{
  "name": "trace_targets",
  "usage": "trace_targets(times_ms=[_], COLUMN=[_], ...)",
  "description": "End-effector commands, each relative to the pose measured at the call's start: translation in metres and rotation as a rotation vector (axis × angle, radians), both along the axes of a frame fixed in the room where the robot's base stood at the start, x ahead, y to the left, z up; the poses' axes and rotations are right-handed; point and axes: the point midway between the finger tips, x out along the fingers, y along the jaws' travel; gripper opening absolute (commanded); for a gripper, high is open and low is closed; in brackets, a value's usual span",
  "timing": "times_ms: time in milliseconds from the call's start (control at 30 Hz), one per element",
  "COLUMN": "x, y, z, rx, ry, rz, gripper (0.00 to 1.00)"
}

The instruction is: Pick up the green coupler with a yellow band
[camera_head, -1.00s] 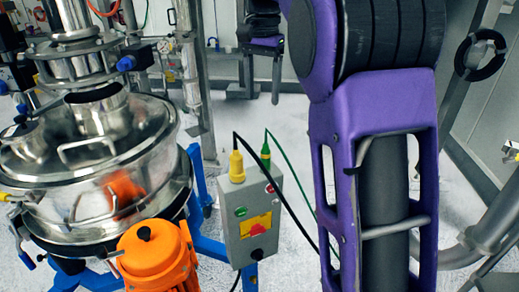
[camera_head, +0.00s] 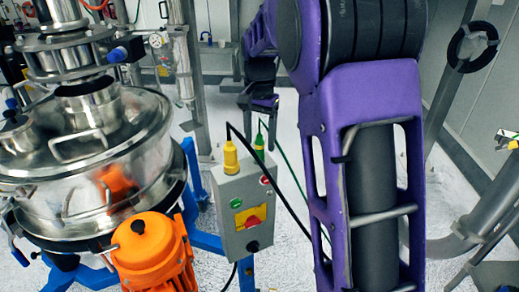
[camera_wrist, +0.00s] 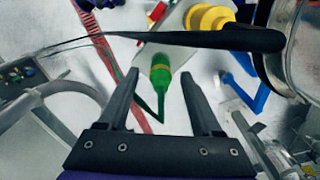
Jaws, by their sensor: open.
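The green coupler with a yellow band (camera_head: 259,147) stands on top of a grey control box (camera_head: 236,192), with a green cable running from it. In the wrist view the coupler (camera_wrist: 160,77) shows in the middle, between the finger lines of my gripper (camera_wrist: 159,74). Both fingers are apart and empty. I cannot tell from the wrist view how far the coupler lies beyond the fingertips. In the head view my gripper (camera_head: 263,105) hangs above and behind the box top, apart from the coupler.
A larger yellow coupler (camera_head: 231,157) with a black cable stands left of the green one. That black cable (camera_wrist: 185,38) crosses the wrist view above the coupler. The steel sifter (camera_head: 90,165) and orange motor (camera_head: 152,252) stand left of the box. A blue frame (camera_head: 194,165) stands behind.

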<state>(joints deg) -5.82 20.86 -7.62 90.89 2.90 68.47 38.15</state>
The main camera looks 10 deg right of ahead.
Motion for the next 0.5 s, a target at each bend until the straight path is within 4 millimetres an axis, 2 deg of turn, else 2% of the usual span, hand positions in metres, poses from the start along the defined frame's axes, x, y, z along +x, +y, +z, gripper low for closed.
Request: trace_targets(times_ms=[100,367,400,500], x=[0.0,0.0,0.0,0.0], y=[0.001,0.001,0.001,0.001], z=[-0.015,-0.018,-0.018,-0.018], rx=[0.0,0.0,0.0,0.0], ry=[0.001,-0.001,-0.001,-0.001], rz=[0.001,0.001,0.001,0.001], gripper=[0.66,0.66,0.64,0.46])
